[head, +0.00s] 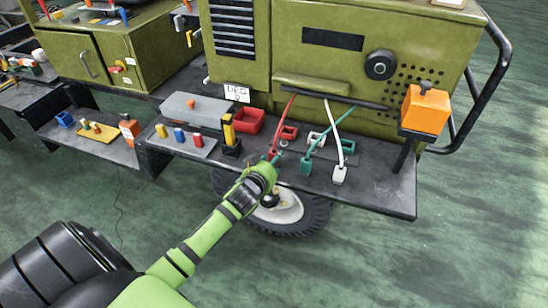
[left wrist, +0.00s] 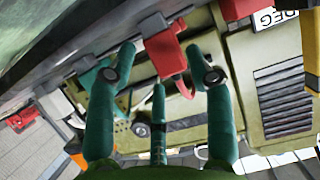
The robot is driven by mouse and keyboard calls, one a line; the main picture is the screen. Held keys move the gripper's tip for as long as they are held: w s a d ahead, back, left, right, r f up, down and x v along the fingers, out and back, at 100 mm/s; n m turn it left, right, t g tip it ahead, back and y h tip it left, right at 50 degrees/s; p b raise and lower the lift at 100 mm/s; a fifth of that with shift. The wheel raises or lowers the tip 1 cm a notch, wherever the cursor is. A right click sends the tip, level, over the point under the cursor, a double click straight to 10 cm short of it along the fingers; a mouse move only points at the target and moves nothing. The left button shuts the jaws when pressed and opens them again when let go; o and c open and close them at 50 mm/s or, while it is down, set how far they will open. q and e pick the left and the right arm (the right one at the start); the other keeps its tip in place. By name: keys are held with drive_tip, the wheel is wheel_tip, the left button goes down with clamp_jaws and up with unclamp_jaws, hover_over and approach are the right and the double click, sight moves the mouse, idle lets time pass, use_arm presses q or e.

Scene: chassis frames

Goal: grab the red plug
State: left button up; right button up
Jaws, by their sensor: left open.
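The red plug (head: 273,153) stands at the front of the dark shelf, with its red cable running up to the green cabinet. My left gripper (head: 274,160) reaches it from the front and partly covers it. In the left wrist view the red plug (left wrist: 164,52) lies ahead of my open left gripper (left wrist: 160,77), between the lines of its spread fingers. I cannot tell whether a finger touches it. My right gripper is not in view.
A green plug (head: 306,167) and a white plug (head: 339,175) stand to the right with their cables. Red (head: 289,132), white (head: 317,139) and green (head: 348,146) sockets sit behind. A red bin (head: 249,121) and a yellow-black tool (head: 229,132) are to the left.

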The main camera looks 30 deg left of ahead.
use_arm(q)
drive_tip(key=shift+x, duration=1.1)
drive_tip(key=shift+d, duration=0.1)
drive_tip(key=c, duration=0.8)
